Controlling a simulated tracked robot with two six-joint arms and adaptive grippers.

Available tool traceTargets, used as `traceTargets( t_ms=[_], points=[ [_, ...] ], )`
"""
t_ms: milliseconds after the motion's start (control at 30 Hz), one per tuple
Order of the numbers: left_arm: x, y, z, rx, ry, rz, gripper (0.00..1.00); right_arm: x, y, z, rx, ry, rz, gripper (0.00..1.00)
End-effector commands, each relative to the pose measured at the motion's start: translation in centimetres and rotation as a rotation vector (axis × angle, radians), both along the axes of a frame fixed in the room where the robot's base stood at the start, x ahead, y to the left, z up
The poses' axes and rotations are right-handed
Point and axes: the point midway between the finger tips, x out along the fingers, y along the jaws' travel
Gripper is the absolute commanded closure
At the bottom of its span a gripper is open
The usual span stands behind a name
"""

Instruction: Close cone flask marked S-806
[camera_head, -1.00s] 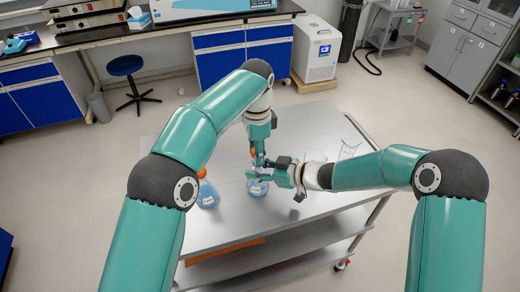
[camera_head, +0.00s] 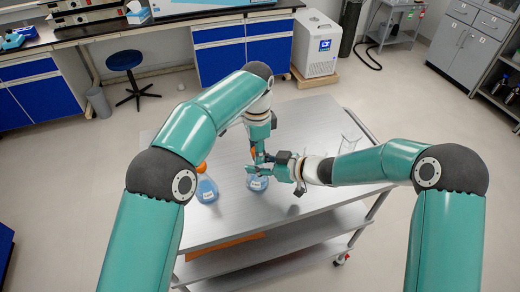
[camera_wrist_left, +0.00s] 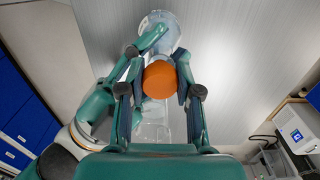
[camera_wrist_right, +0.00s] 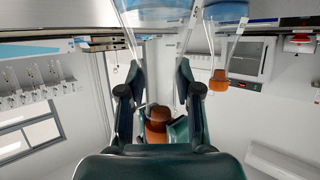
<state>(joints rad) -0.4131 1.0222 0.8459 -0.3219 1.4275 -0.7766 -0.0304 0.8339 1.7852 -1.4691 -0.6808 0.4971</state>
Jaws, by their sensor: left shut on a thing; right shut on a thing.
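A conical flask with blue liquid (camera_head: 257,184) stands on the metal table; its label is too small to read. My right gripper (camera_head: 266,172) is shut on its neck; the flask's body shows at the top of the right wrist view (camera_wrist_right: 155,14). My left gripper (camera_head: 258,158) is above, shut on an orange stopper (camera_wrist_left: 159,80). That stopper also shows beyond the fingers in the right wrist view (camera_wrist_right: 157,130). Whether it touches the flask's mouth I cannot tell. A second blue flask (camera_head: 207,191) with an orange stopper (camera_head: 202,168) stands to the left.
Clear glassware (camera_head: 350,143) stands at the table's right back. The metal table (camera_head: 225,225) is bare at the front and back left. A blue stool (camera_head: 124,60) and a lab bench stand behind, away from the table.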

Motion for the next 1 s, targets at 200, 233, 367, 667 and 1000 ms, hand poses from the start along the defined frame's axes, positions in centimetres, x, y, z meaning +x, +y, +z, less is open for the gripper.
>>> traceTargets(
  t_ms=[200, 233, 367, 667, 1000],
  points=[
    [0.0, 0.0, -0.2, 0.0, 0.0, 0.0, 0.83, 0.0, 0.0, -0.1, -0.001, 0.002, 0.0, 1.0],
    [0.0, 0.0, -0.2, 0.0, 0.0, 0.0, 0.83, 0.0, 0.0, -0.1, -0.001, 0.002, 0.0, 1.0],
    [0.0, 0.0, -0.5, 0.0, -0.001, 0.001, 0.83, 0.0, 0.0, -0.1, -0.001, 0.002, 0.0, 1.0],
    [0.0, 0.0, -1.1, 0.0, 0.0, 0.001, 0.83, 0.0, 0.0, -0.1, -0.001, 0.002, 0.0, 1.0],
    [0.0, 0.0, -1.3, 0.0, 0.0, 0.001, 0.37, 0.0, 0.0, -0.1, -0.001, 0.002, 0.0, 1.0]
  ],
)
